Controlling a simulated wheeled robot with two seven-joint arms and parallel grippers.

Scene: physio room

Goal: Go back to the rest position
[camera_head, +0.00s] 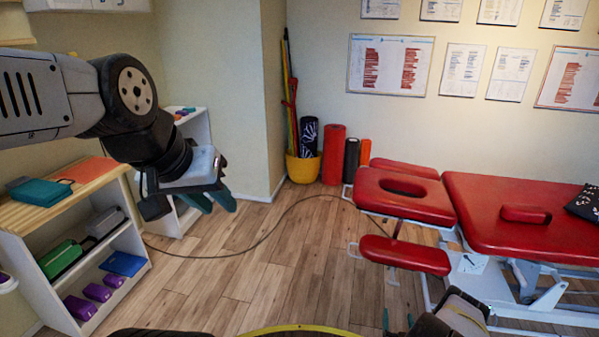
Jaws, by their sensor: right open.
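My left gripper (212,203) hangs in the air at the end of my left arm, which comes in from the left. Its teal fingertips point down to the right in front of the wooden floor, with nothing seen between them. I cannot tell how far apart they are. My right gripper (398,320) is low in the picture, in front of the red treatment table (470,205). Its teal fingertips stand apart with floor between them, so it is open and empty. Most of my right arm is out of view.
A shelf unit (100,178) with boxes and purple blocks stands at the left, close to my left arm. A yellow bucket (303,168) and upright rolls, one red (333,155), stand by the back wall. A cable (270,235) crosses the otherwise clear middle floor.

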